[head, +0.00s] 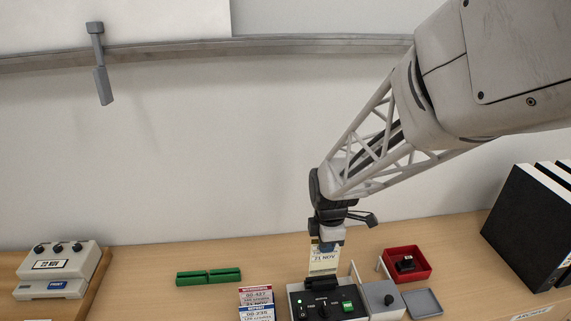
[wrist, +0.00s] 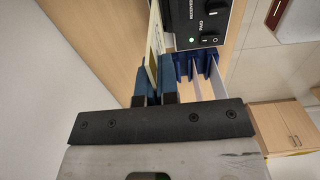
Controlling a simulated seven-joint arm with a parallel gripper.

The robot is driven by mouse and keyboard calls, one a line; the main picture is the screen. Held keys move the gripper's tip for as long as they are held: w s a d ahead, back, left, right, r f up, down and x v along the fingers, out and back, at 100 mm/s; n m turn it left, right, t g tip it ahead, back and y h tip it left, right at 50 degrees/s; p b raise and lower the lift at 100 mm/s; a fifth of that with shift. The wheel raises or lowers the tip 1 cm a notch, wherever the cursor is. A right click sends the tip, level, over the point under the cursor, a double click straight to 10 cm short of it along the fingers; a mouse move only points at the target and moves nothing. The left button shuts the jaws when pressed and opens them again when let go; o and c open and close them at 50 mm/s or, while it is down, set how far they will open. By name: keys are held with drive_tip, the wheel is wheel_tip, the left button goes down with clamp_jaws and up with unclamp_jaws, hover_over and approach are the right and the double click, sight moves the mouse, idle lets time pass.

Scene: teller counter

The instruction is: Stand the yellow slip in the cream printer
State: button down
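My gripper (head: 326,238) points down and is shut on the yellow slip (head: 324,262), a pale card printed "21 NOV". The slip hangs upright just behind a black-panelled machine (head: 328,303); I cannot tell whether its lower edge touches anything. In the wrist view the slip (wrist: 155,40) shows edge-on between the blue fingers (wrist: 153,75), beside the machine's black panel (wrist: 196,22). A cream printer (head: 62,262) with three dark knobs and a "22 NOV" label stands at the far left of the head view, well away from my gripper.
Red-topped and blue-topped cards (head: 256,300) stand left of the black-panelled machine. A blue finned rack (wrist: 200,65) shows in the wrist view. A green holder (head: 208,276), grey lever block (head: 382,298), red tray (head: 407,263) and black binders (head: 525,230) are around. Counter between cream printer and green holder is clear.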

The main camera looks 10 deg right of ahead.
sight(325, 257)
drive_tip(key=shift+f, duration=0.8)
drive_tip(key=shift+f, duration=1.9)
idle(0.6)
drive_tip(key=c, duration=1.3)
unclamp_jaws()
drive_tip(key=shift+r, duration=0.15)
drive_tip(key=shift+r, duration=3.35)
